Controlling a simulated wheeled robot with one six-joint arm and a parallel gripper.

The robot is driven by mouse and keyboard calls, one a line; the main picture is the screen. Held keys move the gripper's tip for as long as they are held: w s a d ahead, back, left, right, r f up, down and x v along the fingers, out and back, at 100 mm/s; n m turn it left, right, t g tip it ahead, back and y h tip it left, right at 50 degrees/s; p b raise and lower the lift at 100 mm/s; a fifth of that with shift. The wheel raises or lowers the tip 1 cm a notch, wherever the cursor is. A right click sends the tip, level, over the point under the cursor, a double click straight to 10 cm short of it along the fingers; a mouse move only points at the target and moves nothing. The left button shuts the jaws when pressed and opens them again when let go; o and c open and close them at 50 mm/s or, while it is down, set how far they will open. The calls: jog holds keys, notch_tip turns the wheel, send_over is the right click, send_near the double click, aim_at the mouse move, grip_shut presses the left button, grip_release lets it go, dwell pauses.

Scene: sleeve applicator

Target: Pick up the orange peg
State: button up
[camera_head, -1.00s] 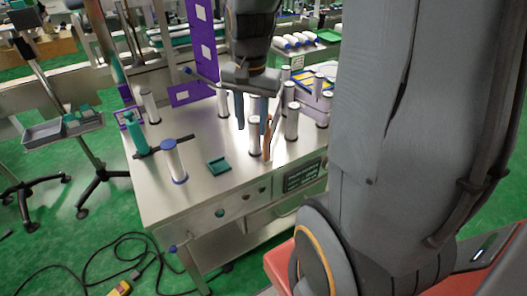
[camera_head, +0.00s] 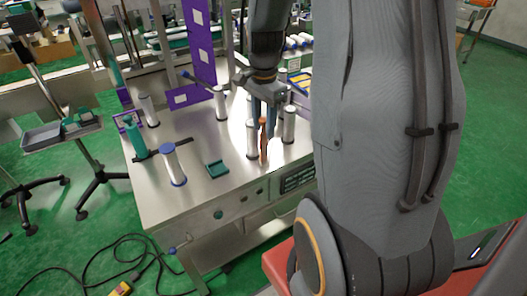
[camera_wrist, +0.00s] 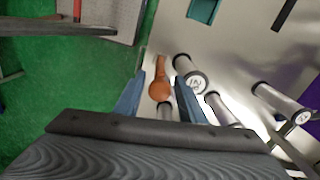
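The orange peg (camera_head: 263,142) stands among white rollers near the front of the metal table (camera_head: 205,200), partly hidden by my fingers in the head view. In the wrist view the peg (camera_wrist: 159,88) shows its rounded end between the two blue fingers. My gripper (camera_head: 263,118) is open, with one finger on each side of the peg. In the wrist view my gripper (camera_wrist: 160,82) shows gaps between the peg and both fingers. I see no firm contact.
A white roller (camera_head: 252,140) stands close left of the peg and another roller (camera_head: 289,124) close right. A blue-based white roller (camera_head: 173,165) stands farther left. The table's front edge is near the peg.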

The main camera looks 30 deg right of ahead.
jog(key=shift+f, duration=0.75)
grip_shut()
